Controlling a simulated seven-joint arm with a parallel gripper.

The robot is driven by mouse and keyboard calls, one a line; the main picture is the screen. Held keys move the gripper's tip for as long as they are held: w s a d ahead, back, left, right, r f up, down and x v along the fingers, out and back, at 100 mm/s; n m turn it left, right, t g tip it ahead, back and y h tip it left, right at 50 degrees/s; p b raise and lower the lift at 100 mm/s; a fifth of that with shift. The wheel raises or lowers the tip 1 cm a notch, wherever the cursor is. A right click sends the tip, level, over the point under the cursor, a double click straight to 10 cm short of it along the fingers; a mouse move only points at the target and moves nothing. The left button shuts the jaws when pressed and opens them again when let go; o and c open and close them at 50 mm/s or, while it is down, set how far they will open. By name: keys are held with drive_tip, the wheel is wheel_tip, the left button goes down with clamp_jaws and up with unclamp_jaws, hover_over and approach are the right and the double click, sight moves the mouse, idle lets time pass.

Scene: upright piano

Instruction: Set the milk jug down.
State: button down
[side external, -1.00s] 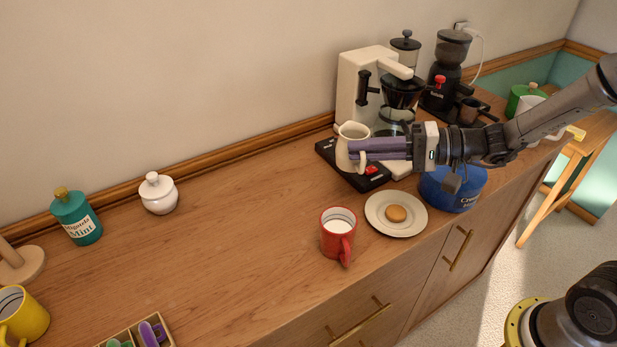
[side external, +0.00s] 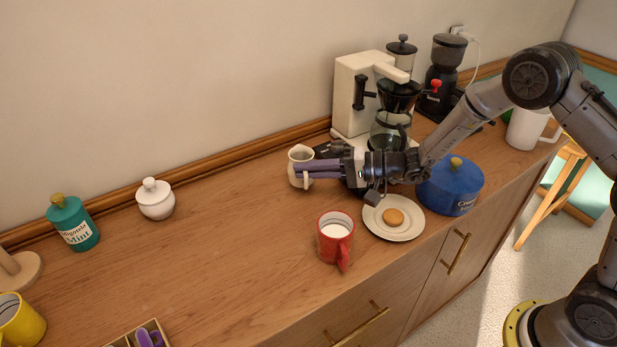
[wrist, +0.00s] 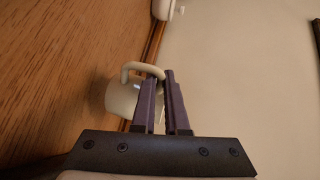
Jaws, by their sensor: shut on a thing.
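The milk jug (side external: 299,158) is a small cream-coloured jug, upright at the left end of my gripper in the side view. My gripper (side external: 306,169) has purple fingers and reaches in from the right, shut on the jug's handle. In the wrist view the jug (wrist: 121,98) shows its looped handle between the fingertips of my gripper (wrist: 161,80). The jug is at or just above the wooden counter (side external: 230,240); I cannot tell whether its base touches.
A coffee machine (side external: 357,85) stands behind my gripper. A red mug (side external: 335,240), a plate with a biscuit (side external: 405,231) and a blue pot (side external: 452,190) are in front and to the right. A white lidded bowl (side external: 155,202) stands left. The counter between bowl and jug is clear.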

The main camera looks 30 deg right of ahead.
drive_tip(key=shift+f, duration=1.05)
drive_tip(key=shift+f, duration=0.15)
drive_tip(key=c, duration=0.9)
unclamp_jaws()
drive_tip(key=shift+c, duration=0.2)
drive_tip(key=shift+s+d, duration=0.1)
drive_tip(key=v, duration=1.2)
